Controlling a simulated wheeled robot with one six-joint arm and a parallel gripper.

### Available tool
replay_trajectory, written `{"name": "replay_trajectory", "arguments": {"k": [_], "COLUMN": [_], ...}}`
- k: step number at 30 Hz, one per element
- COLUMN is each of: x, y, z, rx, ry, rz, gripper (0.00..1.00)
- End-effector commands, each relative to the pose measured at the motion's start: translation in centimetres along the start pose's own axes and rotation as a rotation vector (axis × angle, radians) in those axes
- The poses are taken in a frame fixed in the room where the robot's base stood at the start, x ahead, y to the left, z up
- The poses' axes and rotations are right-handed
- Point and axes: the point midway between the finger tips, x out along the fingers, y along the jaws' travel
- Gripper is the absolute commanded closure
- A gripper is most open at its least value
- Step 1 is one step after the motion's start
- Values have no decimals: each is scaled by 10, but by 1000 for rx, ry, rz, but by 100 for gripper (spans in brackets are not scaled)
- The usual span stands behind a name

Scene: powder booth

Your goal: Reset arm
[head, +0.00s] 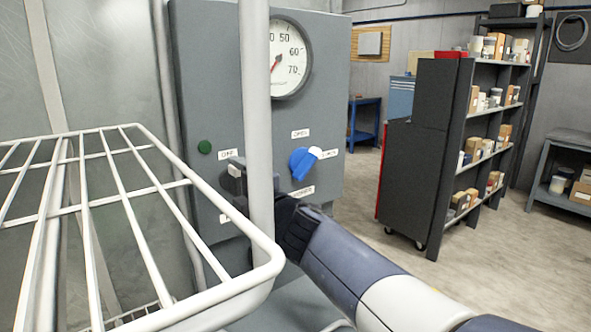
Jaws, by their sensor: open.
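My arm reaches in from the lower right in the head view. My gripper (287,222) is the dark end of it, in front of the lower part of a grey control box (215,85). A white upright post crosses in front of the gripper, and its fingertips are largely hidden. A blue knob with a white tip (301,163) is on the box, above and apart from the gripper. I see nothing held.
A white wire rack (150,147) fills the left foreground, with the post (256,100) at its corner close to my arm.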

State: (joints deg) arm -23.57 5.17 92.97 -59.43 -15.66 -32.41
Motion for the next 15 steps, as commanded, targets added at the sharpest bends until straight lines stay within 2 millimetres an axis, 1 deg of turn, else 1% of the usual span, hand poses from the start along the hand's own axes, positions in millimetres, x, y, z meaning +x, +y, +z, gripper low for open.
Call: {"name": "replay_trajectory", "arguments": {"k": [1, 6, 15], "x": [5, 13, 13], "y": [-1, 0, 0], "z": [0, 0, 0], "rx": [0, 0, 15], "ry": [1, 1, 0], "rz": [-1, 0, 0], "gripper": [20, 20, 20]}}
